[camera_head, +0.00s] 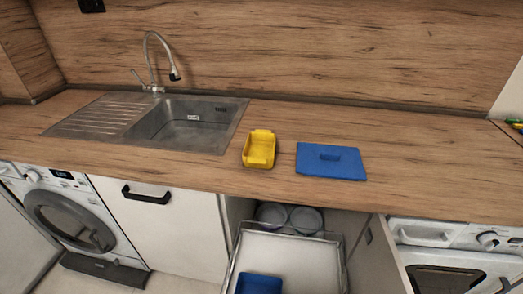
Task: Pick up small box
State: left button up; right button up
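A small yellow open box (259,149) stands upright on the wooden counter, just right of the sink and near the front edge. A flat blue lid (331,161) with a raised handle lies on the counter to its right, apart from it. A blue box (258,284) sits lower down on the pulled-out rack, cut off by the bottom edge. I cannot tell which is the small box of the task. Neither of my grippers shows in the head view.
The sink (188,124) with its tap (157,65) is left of the yellow box. An open cabinet holds the pulled-out rack (285,250) and round dishes (290,217). Its door (378,262) stands open. The counter (430,160) right of the lid is clear.

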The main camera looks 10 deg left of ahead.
aim_at(259, 151)
jog(key=i+j+z, duration=0.1)
jog(key=j+z, duration=0.7)
jog(key=j, duration=0.15)
jog(key=j+z, duration=0.45)
jog(key=k+j+z, duration=0.1)
jog(key=j+z, duration=0.3)
jog(key=j, duration=0.2)
